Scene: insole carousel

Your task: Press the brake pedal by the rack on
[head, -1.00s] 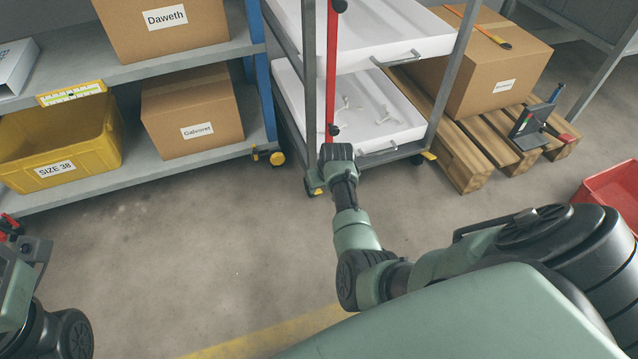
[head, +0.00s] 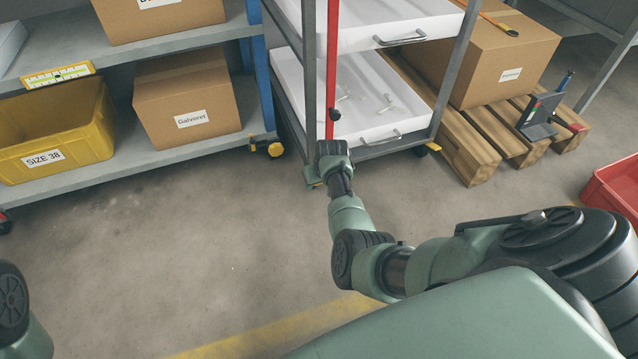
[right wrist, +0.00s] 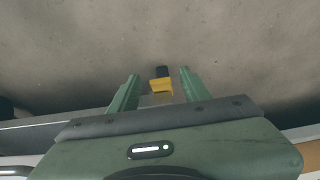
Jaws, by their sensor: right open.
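The rack (head: 437,95) has a grey frame, a red upright bar and white trays. In the right wrist view a small yellow brake pedal (right wrist: 161,85) with a black end shows between the fingers of my open right gripper (right wrist: 159,74). I see no contact between the fingers and the pedal. In the head view my right gripper (head: 333,152) is at the rack's front left foot, its fingertips hidden. Another yellow pedal (head: 432,147) shows at the rack's front right castor. Of my left arm only a link shows at the lower left.
A pallet (head: 470,150) with a box stands right of the rack. A red crate (head: 615,185) is at the right edge. The middle floor is clear.

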